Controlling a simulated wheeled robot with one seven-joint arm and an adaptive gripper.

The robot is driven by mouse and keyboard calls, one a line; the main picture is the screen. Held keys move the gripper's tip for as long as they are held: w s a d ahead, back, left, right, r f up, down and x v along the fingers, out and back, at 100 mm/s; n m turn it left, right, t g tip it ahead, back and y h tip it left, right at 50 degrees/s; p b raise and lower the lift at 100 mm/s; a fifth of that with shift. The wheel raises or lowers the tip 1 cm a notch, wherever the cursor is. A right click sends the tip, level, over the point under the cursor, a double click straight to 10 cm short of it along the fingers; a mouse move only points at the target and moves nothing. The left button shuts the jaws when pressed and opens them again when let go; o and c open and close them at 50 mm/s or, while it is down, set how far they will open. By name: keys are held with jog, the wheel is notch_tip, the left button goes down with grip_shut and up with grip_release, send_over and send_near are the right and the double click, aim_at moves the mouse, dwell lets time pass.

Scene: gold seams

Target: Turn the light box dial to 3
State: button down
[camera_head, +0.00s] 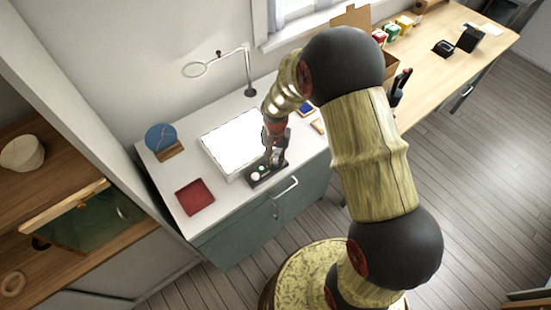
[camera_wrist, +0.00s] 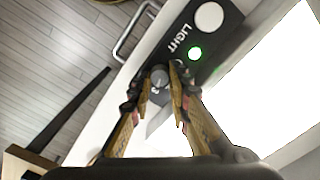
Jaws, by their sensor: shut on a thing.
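The light box (camera_head: 236,140) is a bright white panel on the white counter, and it also shows glowing in the wrist view (camera_wrist: 262,95). Its dark control strip (camera_wrist: 222,35) carries the word LIGHT, a lit green lamp (camera_wrist: 195,53) and a round white button (camera_wrist: 209,16). The grey dial (camera_wrist: 159,77) is at the strip's end, between the fingertips of my gripper (camera_wrist: 164,78). The gripper is shut on the dial, with a fingertip on each side. A "3" shows beside the dial. The dial's pointer cannot be made out clearly. In the head view my gripper (camera_head: 273,152) reaches down to the strip.
A red cloth or pad (camera_head: 194,196) and a blue disc on a wooden stand (camera_head: 161,138) are left of the light box. A magnifier lamp (camera_head: 247,75) stands behind it. A drawer handle (camera_head: 285,188) juts from the counter front.

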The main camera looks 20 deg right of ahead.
aim_at(276, 161)
dwell(0.3)
jog(key=c, duration=1.7)
grip_release()
jog(key=shift+o, duration=0.2)
notch_tip(276, 161, up, 12)
